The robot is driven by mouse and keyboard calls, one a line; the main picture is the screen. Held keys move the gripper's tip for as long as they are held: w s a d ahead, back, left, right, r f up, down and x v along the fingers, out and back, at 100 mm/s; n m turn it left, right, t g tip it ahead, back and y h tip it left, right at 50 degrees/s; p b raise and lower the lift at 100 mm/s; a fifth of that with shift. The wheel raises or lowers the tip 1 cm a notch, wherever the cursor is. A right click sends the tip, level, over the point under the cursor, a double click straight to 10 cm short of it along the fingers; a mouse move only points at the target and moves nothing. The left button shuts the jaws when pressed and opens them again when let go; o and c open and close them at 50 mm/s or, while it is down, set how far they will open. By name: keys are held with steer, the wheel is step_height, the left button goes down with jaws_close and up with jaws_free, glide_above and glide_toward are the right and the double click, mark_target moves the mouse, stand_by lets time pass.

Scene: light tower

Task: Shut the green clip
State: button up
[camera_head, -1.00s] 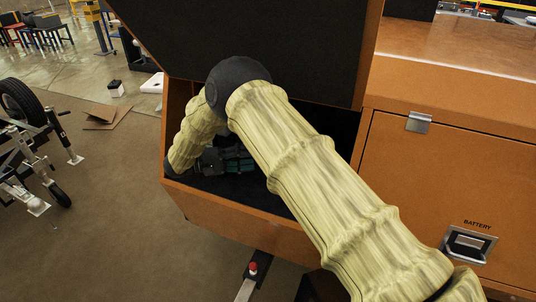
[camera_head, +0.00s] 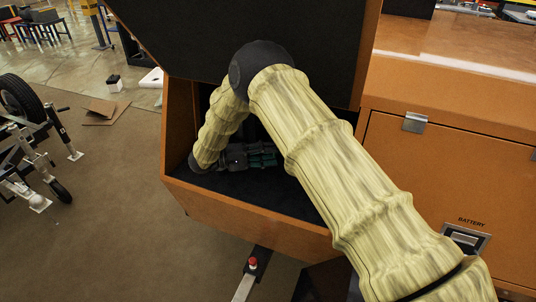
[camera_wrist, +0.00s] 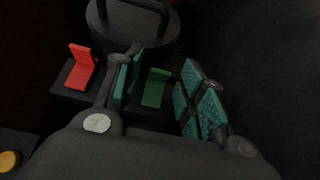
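The green clip (camera_wrist: 155,90) shows in the wrist view as a small L-shaped piece with a raised plate on a dark base. My gripper (camera_wrist: 163,82) is open, with its teal-padded fingers apart on the left and right of the green clip. I cannot tell whether a finger touches it. In the head view my gripper (camera_head: 262,157) is inside the open orange compartment (camera_head: 235,209), partly hidden by my arm. The clip cannot be made out there.
A red clip (camera_wrist: 80,68) stands raised to the left of my left finger. A dark round part with a handle (camera_wrist: 132,22) is beyond the fingers. A yellow round piece (camera_wrist: 10,160) is at lower left. The raised dark-lined lid (camera_head: 240,35) hangs above my arm.

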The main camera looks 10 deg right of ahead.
jaws_close()
steer(key=shift+s+d+n+t+p, duration=0.1)
steer(key=shift+d+n+t+p, duration=0.15)
steer(key=shift+n+t+p, duration=0.65)
steer(key=shift+o, duration=1.2)
jaws_free()
steer(key=shift+a, duration=0.1)
steer(key=a, duration=0.8)
steer(key=shift+s, duration=0.25)
steer(key=shift+d, duration=0.1)
